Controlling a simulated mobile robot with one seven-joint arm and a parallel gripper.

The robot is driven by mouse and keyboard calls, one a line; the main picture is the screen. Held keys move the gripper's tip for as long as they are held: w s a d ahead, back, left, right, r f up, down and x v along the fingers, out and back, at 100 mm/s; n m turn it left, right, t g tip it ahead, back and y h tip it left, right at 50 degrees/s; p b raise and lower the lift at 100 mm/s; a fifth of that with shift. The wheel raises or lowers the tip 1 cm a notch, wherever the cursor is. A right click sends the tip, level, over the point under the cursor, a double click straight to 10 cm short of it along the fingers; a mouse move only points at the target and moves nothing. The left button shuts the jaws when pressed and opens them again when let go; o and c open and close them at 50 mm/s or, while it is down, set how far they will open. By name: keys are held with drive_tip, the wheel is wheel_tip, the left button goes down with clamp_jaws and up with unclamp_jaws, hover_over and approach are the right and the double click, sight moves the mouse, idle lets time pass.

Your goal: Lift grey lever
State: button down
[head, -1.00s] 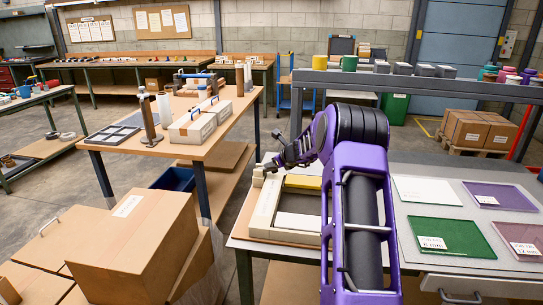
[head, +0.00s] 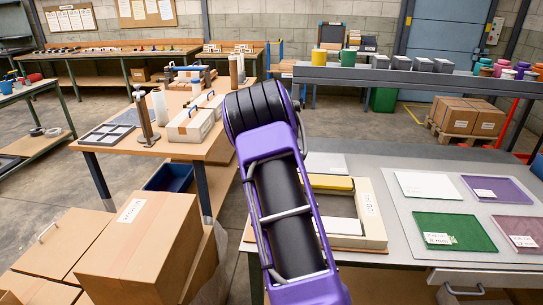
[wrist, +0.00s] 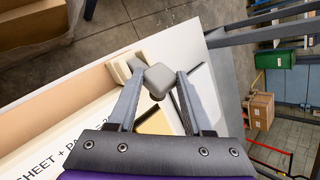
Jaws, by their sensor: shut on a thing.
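My gripper (wrist: 159,86) shows in the wrist view, its two grey fingers either side of a rounded grey knob, which I take to be the end of the grey lever (wrist: 160,77). It is shut on this knob. A small cream block (wrist: 124,68) sits just left of the knob, by the left finger. Most of the lever below the knob is hidden. In the head view my purple arm hides the gripper and lever. The cream lettered frame (head: 370,213) shows to the right of my arm.
A yellow bar (head: 330,183) and a white panel (head: 326,163) are at the frame. Green (head: 455,233), white and purple sheets lie to its right on the grey bench. Cardboard boxes (head: 140,245) stand at left. A wooden table (head: 150,146) is behind.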

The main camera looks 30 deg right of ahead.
drive_tip(key=shift+a, duration=0.1)
idle(0.3)
drive_tip(key=shift+c, duration=1.5)
unclamp_jaws()
drive_tip(key=shift+w, duration=0.1)
drive_tip(key=v, duration=1.7)
drive_tip(key=shift+a+r, duration=0.2)
drive_tip(key=shift+r, duration=0.05)
